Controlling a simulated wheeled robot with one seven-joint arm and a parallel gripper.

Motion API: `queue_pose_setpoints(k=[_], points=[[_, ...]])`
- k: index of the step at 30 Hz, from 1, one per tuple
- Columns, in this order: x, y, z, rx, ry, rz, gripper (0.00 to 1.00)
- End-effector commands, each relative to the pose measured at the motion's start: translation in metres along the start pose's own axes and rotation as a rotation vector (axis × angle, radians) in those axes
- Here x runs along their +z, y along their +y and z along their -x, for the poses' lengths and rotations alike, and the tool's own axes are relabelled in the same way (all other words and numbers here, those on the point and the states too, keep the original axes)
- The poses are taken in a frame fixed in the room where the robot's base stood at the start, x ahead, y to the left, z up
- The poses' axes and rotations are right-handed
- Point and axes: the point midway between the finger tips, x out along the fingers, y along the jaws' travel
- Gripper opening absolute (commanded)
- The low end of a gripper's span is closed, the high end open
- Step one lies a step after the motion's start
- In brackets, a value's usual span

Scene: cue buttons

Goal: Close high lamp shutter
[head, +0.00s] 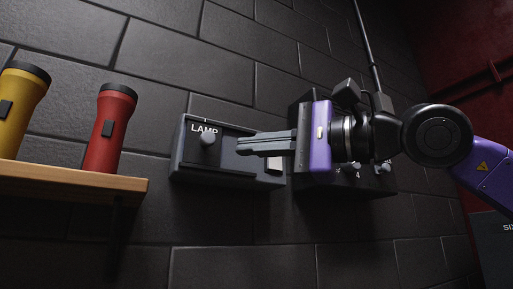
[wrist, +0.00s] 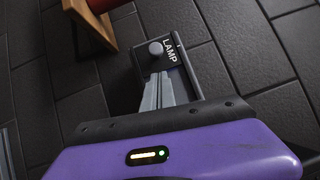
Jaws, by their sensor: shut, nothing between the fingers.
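The lamp shutter box (head: 215,176) is a dark grey case on the brick wall, labelled LAMP. Its round knob (head: 208,138) stands near the left end of the box, under the label. In the wrist view the knob (wrist: 155,47) is just beyond my fingertips, beside the LAMP label. My gripper (head: 240,147) is shut and empty, its fingers pointing left across the front of the box. The fingertips are to the right of the knob, with a small gap showing. My fingers hide part of the box's middle and right side.
A wooden shelf (head: 110,185) at the left holds a red flashlight (head: 106,130) and a yellow flashlight (head: 17,108). A dark panel with small knobs (head: 383,168) is behind my gripper, partly hidden. A thin conduit (head: 366,45) runs up the wall above it.

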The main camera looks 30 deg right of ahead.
Motion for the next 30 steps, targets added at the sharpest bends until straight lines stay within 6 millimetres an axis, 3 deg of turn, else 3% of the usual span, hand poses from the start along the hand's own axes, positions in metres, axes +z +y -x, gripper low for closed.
queue_pose_setpoints(k=[15, 21, 30], points=[[-0.002, 0.002, 0.087, -0.001, 0.001, 0.0, 0.0], [-0.001, 0.001, 0.1, 0.0, 0.0, 0.001, 0.0], [-0.001, 0.001, 0.101, 0.001, 0.0, -0.013, 0.0]])
